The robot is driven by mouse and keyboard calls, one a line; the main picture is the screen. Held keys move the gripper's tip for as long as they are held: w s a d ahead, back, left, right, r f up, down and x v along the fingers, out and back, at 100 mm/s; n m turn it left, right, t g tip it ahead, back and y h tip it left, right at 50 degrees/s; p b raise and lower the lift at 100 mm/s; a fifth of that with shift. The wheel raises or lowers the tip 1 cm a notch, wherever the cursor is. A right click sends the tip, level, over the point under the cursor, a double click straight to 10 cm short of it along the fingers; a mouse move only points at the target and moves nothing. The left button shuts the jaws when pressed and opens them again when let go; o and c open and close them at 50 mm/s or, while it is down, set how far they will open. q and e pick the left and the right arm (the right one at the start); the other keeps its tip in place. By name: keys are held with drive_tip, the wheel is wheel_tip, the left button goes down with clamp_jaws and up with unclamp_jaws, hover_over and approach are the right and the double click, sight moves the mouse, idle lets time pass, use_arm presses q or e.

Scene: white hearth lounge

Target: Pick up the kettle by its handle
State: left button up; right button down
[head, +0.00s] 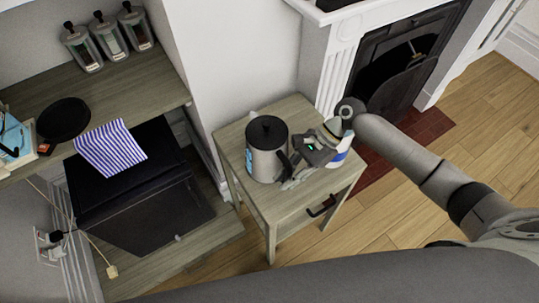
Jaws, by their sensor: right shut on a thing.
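The kettle (264,160) is a silver cylinder with a black lid and a dark handle on its right side. It stands upright on a small wooden side table (239,137). My right gripper (291,170) reaches in from the right and is shut on the kettle's handle, which its fingers partly hide. I cannot tell whether the kettle's base touches the table. My left gripper is not in view.
A white and blue item (340,157) stands on the table just behind my right gripper. A shelf at left holds several jars (108,38), a black round dish (64,119) and a striped cloth (110,147). A fireplace (408,65) is at the back right. Wooden floor (490,110) is clear at right.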

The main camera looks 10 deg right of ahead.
drive_tip(key=shift+w+r, duration=0.15)
drive_tip(key=shift+r, duration=0.1)
